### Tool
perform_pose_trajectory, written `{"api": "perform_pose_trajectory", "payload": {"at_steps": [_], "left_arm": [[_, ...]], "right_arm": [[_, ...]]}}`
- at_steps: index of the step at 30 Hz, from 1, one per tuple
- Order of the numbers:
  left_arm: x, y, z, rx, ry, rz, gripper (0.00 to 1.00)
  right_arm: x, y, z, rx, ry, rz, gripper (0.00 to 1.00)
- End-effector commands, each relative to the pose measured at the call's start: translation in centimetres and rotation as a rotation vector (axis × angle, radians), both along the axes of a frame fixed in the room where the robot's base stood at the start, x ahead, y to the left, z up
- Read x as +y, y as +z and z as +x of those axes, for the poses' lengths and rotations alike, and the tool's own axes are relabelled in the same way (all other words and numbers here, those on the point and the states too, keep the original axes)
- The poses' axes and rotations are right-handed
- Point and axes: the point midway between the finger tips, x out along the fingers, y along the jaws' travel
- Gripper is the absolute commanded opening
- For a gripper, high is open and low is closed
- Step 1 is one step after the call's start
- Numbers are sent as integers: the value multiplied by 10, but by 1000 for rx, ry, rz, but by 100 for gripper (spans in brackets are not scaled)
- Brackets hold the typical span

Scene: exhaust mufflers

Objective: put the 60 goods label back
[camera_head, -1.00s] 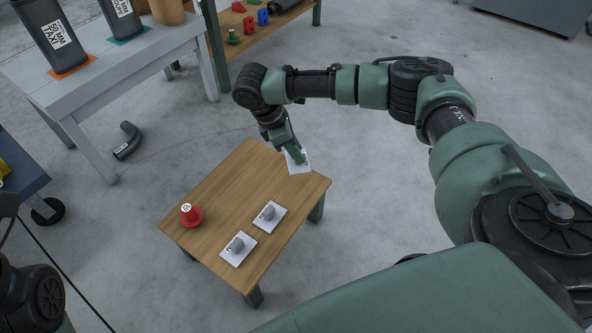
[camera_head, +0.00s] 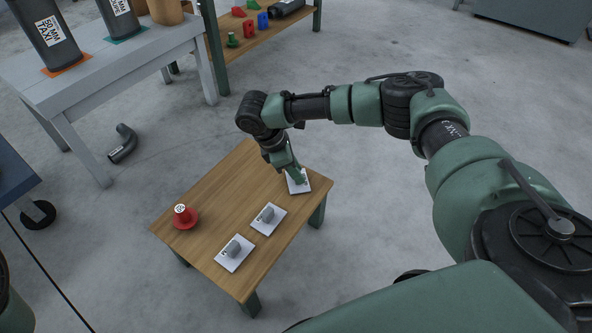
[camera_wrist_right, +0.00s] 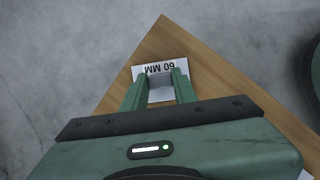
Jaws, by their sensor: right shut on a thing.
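The 60 goods label is a white card (camera_head: 306,187) marked "60 MM", at the right corner of the small wooden table (camera_head: 210,195). In the right wrist view the card (camera_wrist_right: 160,67) shows its print upside down, over the table top close to its corner. My right gripper (camera_head: 298,180) is shut on the label. My left gripper is out of view.
Two more white cards with grey blocks (camera_head: 268,216) (camera_head: 234,250) lie along the table's right side. A red round-based piece (camera_head: 184,216) stands at the left. A grey bent pipe (camera_head: 123,143) lies on the floor. A bench (camera_head: 100,85) with mufflers stands at the upper left.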

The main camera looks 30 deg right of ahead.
Motion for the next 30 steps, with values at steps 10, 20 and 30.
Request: {"api": "perform_pose_trajectory", "payload": {"at_steps": [10, 20, 30], "left_arm": [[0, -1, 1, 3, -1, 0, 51], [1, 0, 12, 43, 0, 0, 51], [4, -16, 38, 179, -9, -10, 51]], "right_arm": [[0, -1, 0, 0, 0, 0, 50], [6, 22, 2, 0, 0, 0, 50], [30, 82, 12, 1, 1, 1, 50]]}}
